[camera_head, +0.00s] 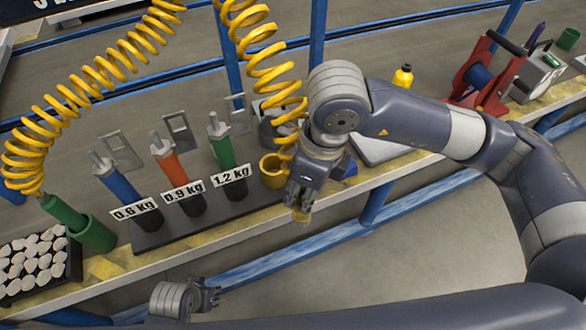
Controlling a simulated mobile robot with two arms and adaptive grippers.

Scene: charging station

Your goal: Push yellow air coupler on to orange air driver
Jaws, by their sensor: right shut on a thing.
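The orange air driver (171,166) stands upright with a slight tilt in the rack slot marked 0.9 kg, its grey tip up. My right gripper (301,203) is to the right of it, near the shelf's front edge, pointing down. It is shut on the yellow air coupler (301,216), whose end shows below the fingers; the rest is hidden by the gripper. The yellow coiled hose (268,75) runs down behind my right wrist. My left gripper (208,298) is low in the view, in front of the shelf and empty; its finger gap is too small to judge.
A blue driver (121,186) and a green driver (221,148) flank the orange one. A yellow holder cup (272,171) is left of my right gripper. A green coupler (63,210) on another coiled hose sits in a green holder (94,234). A tray of white pieces (10,291) is at left.

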